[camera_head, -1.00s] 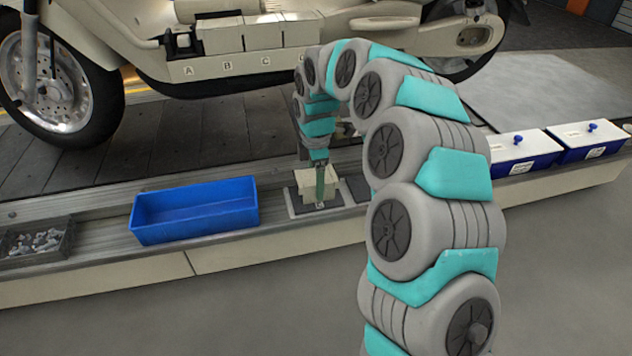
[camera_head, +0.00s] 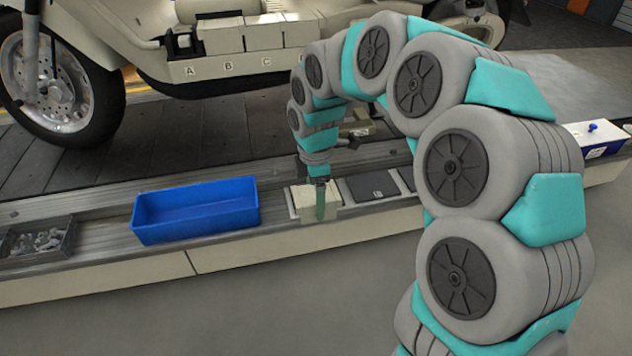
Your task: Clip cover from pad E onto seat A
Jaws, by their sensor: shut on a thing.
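My gripper (camera_head: 320,203) is shut on a cream block-like cover (camera_head: 303,206) at the front of the conveyor, right of the blue bin. One teal finger shows on the cover's near face; the far finger is hidden. The cover hides most of the pad under or behind it, so I cannot tell how high it is held. Seat A is on the motorcycle's side, above the label A (camera_head: 189,71); it looks uncovered, with a small pale part (camera_head: 185,42) showing there. Cream boxes stand above labels B and C.
An open blue bin (camera_head: 196,232) sits left of the cover, with a grey tray of small parts (camera_head: 40,242) farther left. A dark pad (camera_head: 375,187) lies empty to the right. A blue box with a white lid (camera_head: 598,138) stands far right, beyond my arm.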

